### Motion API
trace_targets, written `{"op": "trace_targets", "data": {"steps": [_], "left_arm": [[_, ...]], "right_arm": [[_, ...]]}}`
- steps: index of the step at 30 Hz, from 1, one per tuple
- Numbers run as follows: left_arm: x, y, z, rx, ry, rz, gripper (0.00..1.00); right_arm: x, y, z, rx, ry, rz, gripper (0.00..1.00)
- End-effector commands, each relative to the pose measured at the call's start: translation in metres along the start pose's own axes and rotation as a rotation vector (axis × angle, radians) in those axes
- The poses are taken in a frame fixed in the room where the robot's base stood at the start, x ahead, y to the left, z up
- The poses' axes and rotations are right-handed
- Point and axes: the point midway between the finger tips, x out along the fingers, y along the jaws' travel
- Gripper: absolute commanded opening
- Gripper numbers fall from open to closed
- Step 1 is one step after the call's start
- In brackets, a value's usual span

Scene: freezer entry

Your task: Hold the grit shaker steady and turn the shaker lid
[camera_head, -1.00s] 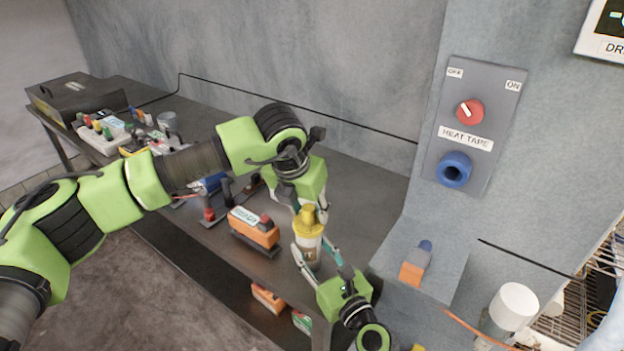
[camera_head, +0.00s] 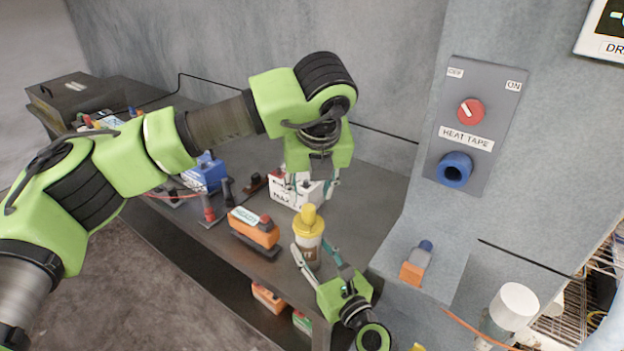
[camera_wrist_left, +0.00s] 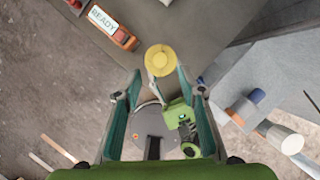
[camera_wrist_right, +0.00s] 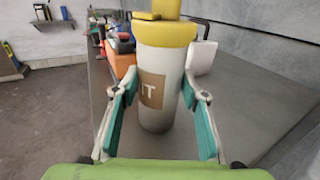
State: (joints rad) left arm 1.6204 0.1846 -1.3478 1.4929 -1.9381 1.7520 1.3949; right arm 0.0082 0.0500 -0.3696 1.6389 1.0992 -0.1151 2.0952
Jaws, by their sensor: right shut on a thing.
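The grit shaker (camera_head: 309,247) is a pale cylinder with a brown label, upright near the table's front right corner. Its yellow lid (camera_head: 309,222) has a raised knob and also shows in the left wrist view (camera_wrist_left: 160,60). My right gripper (camera_head: 312,254) is shut on the shaker body, one finger on each side, below the lid; the body also fills the middle of the right wrist view (camera_wrist_right: 172,62). My left gripper (camera_head: 312,190) is open and empty, pointing down above the lid and apart from it.
An orange READY box (camera_head: 254,228) stands left of the shaker, and a white box (camera_head: 287,194) behind it. A grey ledge (camera_head: 447,275) with an orange-and-blue item lies to the right. The wall panel (camera_head: 476,115) has a red knob. Table space between shaker and wall is clear.

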Motion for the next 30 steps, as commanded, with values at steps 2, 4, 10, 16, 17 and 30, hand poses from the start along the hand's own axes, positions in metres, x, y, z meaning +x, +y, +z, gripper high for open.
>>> {"op": "trace_targets", "data": {"steps": [2, 4, 10, 16, 17, 30], "left_arm": [[-0.012, -0.001, 0.000, 0.002, -0.001, -0.001, 0.37], [-0.020, -0.001, 0.000, 0.003, -0.001, -0.001, 0.37], [-0.031, 0.000, -0.001, 0.003, 0.001, 0.000, 0.37], [-0.032, 0.000, -0.001, 0.003, 0.001, 0.000, 0.37], [-0.032, 0.000, -0.001, 0.003, 0.001, 0.000, 0.37], [0.006, -0.043, -0.048, 0.225, 0.128, -0.282, 0.37]], "right_arm": [[0.000, 0.001, -0.001, 0.000, 0.002, 0.002, 0.03], [0.000, 0.001, -0.001, 0.000, 0.002, 0.002, 0.03], [0.000, 0.001, -0.001, 0.000, 0.002, 0.001, 0.03], [0.000, 0.000, -0.001, 0.000, 0.002, 0.001, 0.03], [0.000, 0.000, -0.001, 0.000, 0.002, 0.001, 0.03], [0.000, 0.000, -0.001, 0.000, 0.001, 0.000, 0.03]]}}
